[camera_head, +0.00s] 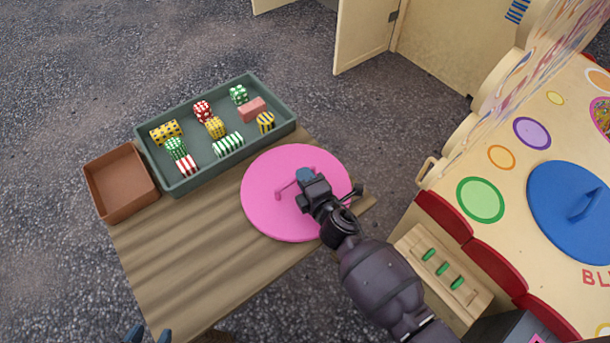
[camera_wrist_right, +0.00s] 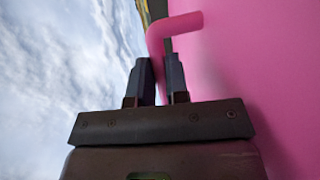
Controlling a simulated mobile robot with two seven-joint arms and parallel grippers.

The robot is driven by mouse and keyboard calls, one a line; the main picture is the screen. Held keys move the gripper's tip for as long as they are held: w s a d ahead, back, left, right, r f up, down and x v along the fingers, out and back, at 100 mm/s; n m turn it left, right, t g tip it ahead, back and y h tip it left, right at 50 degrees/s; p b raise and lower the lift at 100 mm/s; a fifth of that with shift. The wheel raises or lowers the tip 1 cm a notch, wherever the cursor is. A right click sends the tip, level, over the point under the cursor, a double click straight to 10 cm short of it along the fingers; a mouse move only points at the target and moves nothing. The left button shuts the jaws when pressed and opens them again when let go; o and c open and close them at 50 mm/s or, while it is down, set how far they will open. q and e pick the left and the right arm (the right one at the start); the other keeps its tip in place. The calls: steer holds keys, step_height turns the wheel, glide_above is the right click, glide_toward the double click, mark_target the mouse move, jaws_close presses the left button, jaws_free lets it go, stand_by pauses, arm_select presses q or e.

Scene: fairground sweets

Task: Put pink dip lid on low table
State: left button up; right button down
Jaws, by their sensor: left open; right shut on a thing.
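The round pink dip lid (camera_head: 268,215) is over the right end of the wooden low table (camera_head: 190,265). I cannot tell whether it rests on the tabletop or hangs just above it. My right gripper (camera_head: 302,180) is shut on the lid's bent pink handle (camera_head: 287,186). In the right wrist view the two dark fingers (camera_wrist_right: 160,75) close around the handle (camera_wrist_right: 165,35), beside the flat pink face (camera_wrist_right: 265,70). My left gripper (camera_head: 149,336) is open and empty at the bottom edge of the head view, near the table's front corner.
A green tray (camera_head: 180,188) with several patterned sweets stands along the table's far side. An empty brown box (camera_head: 124,215) is at its left. The table's front middle is bare. At right, a cream stall (camera_head: 480,150) holds a blue lid (camera_head: 565,225) and a wooden rack (camera_head: 465,300).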

steer(key=shift+f, duration=0.1)
arm_select(q)
steer(key=shift+s+a+f, duration=0.1)
steer(key=shift+s+f, duration=0.05)
steer(key=shift+s, duration=0.1)
arm_select(e)
steer(key=c, duration=1.1)
jaws_free()
